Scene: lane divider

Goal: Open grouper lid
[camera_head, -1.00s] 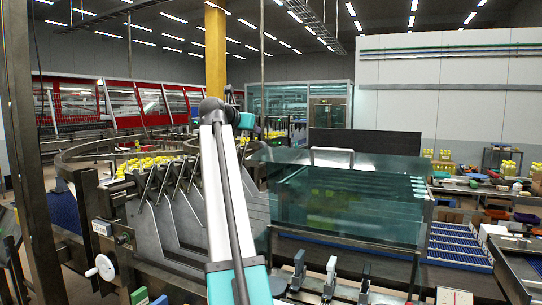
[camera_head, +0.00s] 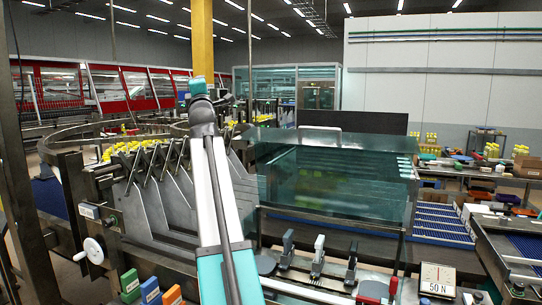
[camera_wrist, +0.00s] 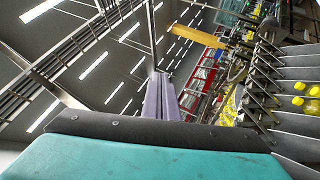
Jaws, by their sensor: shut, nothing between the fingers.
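The grouper lid (camera_head: 335,190) is a clear teal-tinted panel over the machine, right of the middle in the head view. It appears to be down, with yellow bottles blurred behind it. A pale handle (camera_head: 319,128) stands at its top edge. My arm rises left of the lid in the head view, and my gripper cannot be made out there. In the wrist view, my gripper's fingers (camera_wrist: 164,97) are shut and empty, in front of the ceiling. The lid's handle is not clear in the wrist view, so my gripper is not seen touching it.
Metal lane dividers (camera_head: 165,195) with yellow bottles stand left of my arm; they also show at the right of the wrist view. Several clamps (camera_head: 318,255) and a 50 N gauge (camera_head: 437,279) line the front. A blue conveyor (camera_head: 440,222) lies right of the lid.

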